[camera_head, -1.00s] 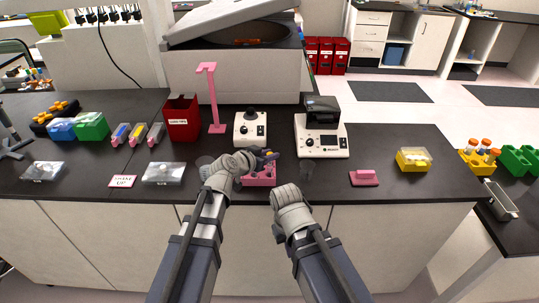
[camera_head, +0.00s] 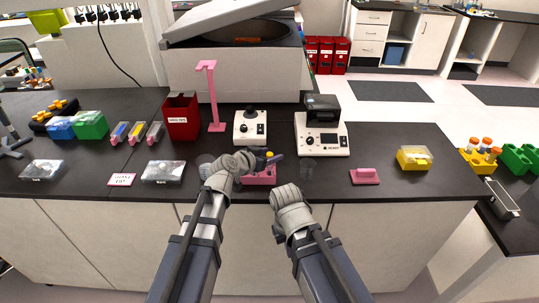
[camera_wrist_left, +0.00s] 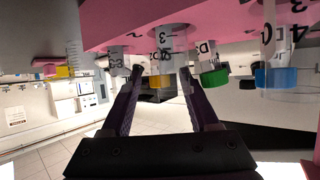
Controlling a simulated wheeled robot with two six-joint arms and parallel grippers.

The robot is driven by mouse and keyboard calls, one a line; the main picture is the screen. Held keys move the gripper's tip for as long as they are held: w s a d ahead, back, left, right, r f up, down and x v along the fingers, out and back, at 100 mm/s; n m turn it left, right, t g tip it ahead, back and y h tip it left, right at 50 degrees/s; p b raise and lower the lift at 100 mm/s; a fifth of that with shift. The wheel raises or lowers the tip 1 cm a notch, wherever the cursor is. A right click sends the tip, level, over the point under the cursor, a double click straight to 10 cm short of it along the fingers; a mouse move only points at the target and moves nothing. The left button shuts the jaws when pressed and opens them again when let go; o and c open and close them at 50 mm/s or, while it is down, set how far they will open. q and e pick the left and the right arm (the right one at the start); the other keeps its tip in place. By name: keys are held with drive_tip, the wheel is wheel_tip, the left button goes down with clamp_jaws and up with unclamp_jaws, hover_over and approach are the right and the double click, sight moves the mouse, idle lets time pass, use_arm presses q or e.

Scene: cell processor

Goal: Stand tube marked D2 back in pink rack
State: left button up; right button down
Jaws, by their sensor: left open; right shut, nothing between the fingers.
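The pink rack (camera_head: 262,179) stands near the bench's front edge, partly hidden by my left gripper (camera_head: 267,157). It shows along the top of the left wrist view (camera_wrist_left: 190,14), with tubes in it appearing upside down. A yellow-capped tube (camera_wrist_left: 160,78) stands in the rack between the parted fingers of my left gripper (camera_wrist_left: 158,98); its mark is only partly readable, with a 2. My left gripper is open around this tube. Beside it are a tube marked C3 (camera_wrist_left: 117,64) and a green-capped tube marked D3 (camera_wrist_left: 211,77). My right gripper (camera_head: 288,190) is shut and empty, right of the rack.
A blue-capped tube (camera_wrist_left: 277,77) is also in the rack. Behind stand a white mixer (camera_head: 250,129) and another white device (camera_head: 322,138). Clear-lidded boxes (camera_head: 163,172) lie left.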

use_arm(q)
drive_tip(key=p+v, duration=0.3)
drive_tip(key=v, duration=0.5)
